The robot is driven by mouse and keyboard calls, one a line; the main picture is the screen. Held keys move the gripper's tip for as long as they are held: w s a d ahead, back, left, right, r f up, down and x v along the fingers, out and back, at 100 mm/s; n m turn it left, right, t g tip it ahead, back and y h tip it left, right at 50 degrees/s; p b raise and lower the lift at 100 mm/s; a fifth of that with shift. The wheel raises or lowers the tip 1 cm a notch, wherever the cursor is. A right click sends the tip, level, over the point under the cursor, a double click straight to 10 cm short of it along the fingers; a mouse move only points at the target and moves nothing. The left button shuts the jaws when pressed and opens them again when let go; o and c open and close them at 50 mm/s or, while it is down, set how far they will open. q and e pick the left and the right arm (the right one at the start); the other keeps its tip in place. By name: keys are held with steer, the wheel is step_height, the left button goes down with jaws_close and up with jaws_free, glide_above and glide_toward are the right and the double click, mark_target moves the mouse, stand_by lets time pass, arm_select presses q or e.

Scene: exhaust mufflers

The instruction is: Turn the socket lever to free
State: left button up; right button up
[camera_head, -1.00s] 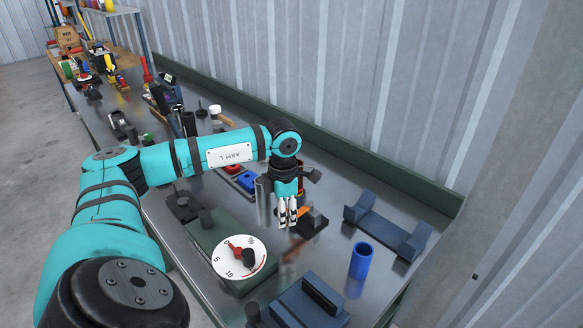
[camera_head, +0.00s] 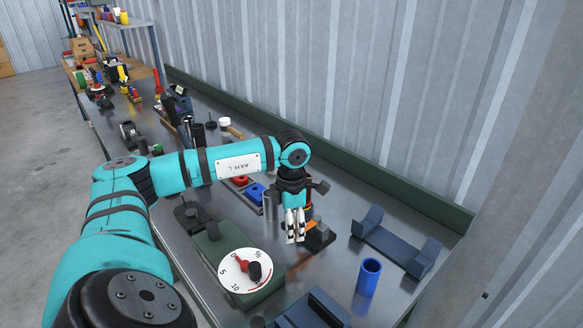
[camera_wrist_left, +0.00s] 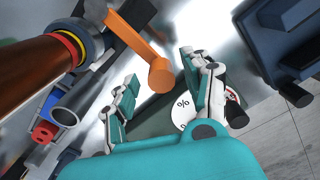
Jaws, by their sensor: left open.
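The orange lever (camera_wrist_left: 132,30) ends in a round knob. In the left wrist view it slants in from the top, and the knob shows between my two spread fingertips. I cannot tell its depth from the fingers. My left gripper (camera_head: 296,238) is open and points down beside the socket's dark base (camera_head: 319,237). In the left wrist view, the left gripper (camera_wrist_left: 159,72) holds nothing that I can see. In the head view the lever is small and partly hidden behind the fingers. My right gripper is out of view.
A white dial with a red pointer (camera_head: 245,268) sits on a green block left of the gripper. A blue cup (camera_head: 368,277) and a dark bracket (camera_head: 396,242) stand to the right. A dark block (camera_head: 315,312) lies in front. Red and blue parts are behind my arm.

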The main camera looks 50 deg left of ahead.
arm_select(q)
step_height(320, 180, up, 12)
steer(key=shift+f, duration=0.25)
steer(key=shift+r, duration=0.1)
stand_by(0.5)
